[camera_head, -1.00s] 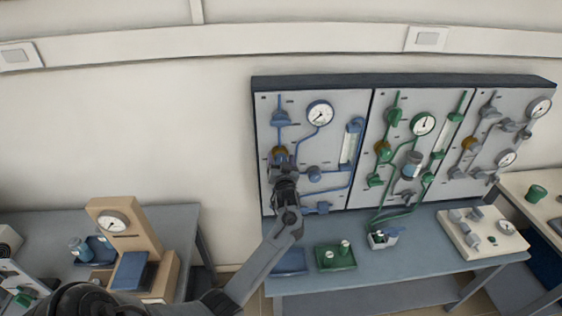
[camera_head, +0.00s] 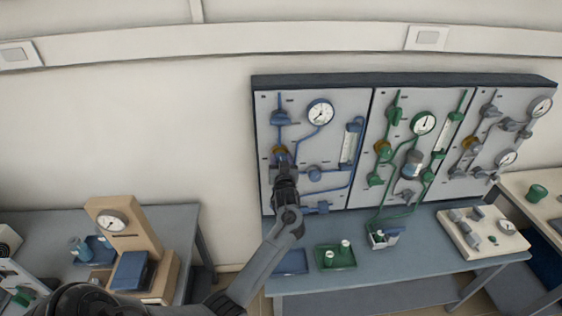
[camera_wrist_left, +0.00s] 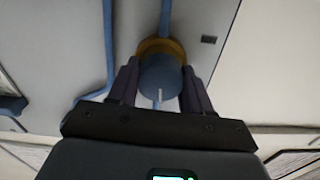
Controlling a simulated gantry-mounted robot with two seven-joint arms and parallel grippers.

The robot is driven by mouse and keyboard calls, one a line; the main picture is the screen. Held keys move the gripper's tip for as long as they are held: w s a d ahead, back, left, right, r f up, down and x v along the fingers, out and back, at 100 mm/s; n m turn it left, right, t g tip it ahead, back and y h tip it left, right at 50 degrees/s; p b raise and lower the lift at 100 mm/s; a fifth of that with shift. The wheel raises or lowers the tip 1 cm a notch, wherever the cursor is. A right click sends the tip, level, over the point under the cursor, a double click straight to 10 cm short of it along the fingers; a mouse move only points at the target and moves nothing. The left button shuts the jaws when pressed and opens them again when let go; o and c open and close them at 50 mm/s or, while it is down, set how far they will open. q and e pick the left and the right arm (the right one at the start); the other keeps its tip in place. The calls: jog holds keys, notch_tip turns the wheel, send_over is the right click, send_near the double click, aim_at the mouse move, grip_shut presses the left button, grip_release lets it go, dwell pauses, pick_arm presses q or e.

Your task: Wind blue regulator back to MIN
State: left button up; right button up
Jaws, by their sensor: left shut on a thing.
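The blue regulator (camera_wrist_left: 160,76) is a round blue knob with a white pointer line and a brass-coloured collar behind it, on the left panel (camera_head: 345,103) with the blue pipes. In the left wrist view the white line points down toward the gripper's palm. My left gripper (camera_wrist_left: 161,88) is shut on the knob, one finger on each side of it. No MIN mark is readable. My right gripper is not in view.
A pressure gauge (camera_head: 320,112) sits up and right of the knob. Blue valves (camera_head: 314,173) and pipes lie close by on the right. A green-piped panel (camera_head: 412,150) stands to the right. A bench (camera_head: 400,275) with trays runs below the panels.

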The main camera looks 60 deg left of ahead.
pick_arm(q)
jog(key=n+b, duration=0.1)
jog(key=n, duration=0.3)
jog(key=shift+f+b, duration=0.1)
jog(key=shift+b, duration=0.25)
jog(key=n+b, duration=0.2)
jog(key=n, duration=0.3)
jog(key=shift+s, duration=0.1)
jog(key=n+b, duration=0.3)
jog(key=n, duration=0.2)
jog(key=shift+b, duration=0.4)
jog(key=shift+n+b, duration=0.85)
jog(key=shift+n, duration=0.45)
jog(key=o, duration=1)
jog(key=shift+o, duration=0.2)
